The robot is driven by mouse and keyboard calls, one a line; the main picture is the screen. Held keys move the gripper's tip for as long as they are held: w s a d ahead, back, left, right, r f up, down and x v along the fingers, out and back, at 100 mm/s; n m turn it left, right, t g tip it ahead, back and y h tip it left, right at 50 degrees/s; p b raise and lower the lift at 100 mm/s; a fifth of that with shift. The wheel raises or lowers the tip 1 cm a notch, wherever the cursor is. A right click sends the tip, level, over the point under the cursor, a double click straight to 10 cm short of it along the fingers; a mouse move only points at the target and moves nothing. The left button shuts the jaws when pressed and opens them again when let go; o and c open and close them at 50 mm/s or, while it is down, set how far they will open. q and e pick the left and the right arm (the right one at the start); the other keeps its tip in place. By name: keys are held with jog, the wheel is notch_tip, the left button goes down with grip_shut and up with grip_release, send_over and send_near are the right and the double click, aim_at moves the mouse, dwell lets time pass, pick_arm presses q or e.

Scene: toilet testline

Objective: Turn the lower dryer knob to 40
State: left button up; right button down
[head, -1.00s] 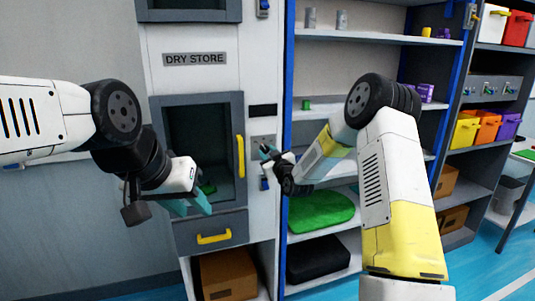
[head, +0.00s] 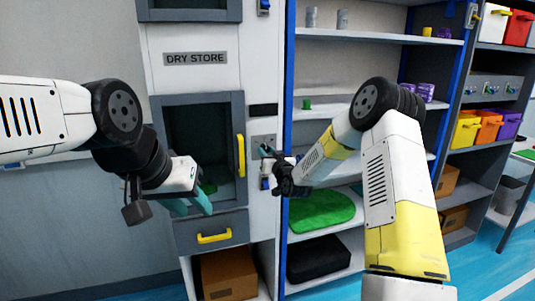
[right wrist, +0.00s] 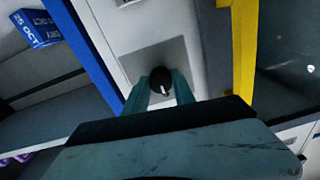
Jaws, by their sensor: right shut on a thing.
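The lower dryer knob (right wrist: 160,80) is round and black with a short white mark, on a grey plate (right wrist: 188,55) of the white cabinet front. In the right wrist view my right gripper (right wrist: 162,88) has its two teal fingers on either side of the knob, shut on it. In the head view my right gripper (head: 267,153) is at the grey plate (head: 263,140), and the knob is hidden there. No number around the knob can be read. My left gripper (head: 190,205) has its teal fingers apart and empty, in front of the lower dryer window.
The dryer door has a yellow vertical handle (head: 241,156), close left of my right gripper. A drawer with a yellow handle (head: 214,238) is below. A blue post (head: 287,60) and open shelves with a green mat (head: 321,209) stand to the right.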

jog(key=shift+f, duration=0.1)
jog(key=c, duration=1)
grip_release()
jog(key=shift+c, duration=0.2)
jog(key=shift+s, duration=0.1)
jog(key=v, duration=0.7)
jog(key=shift+s+d, duration=0.2)
jog(key=shift+s, duration=0.1)
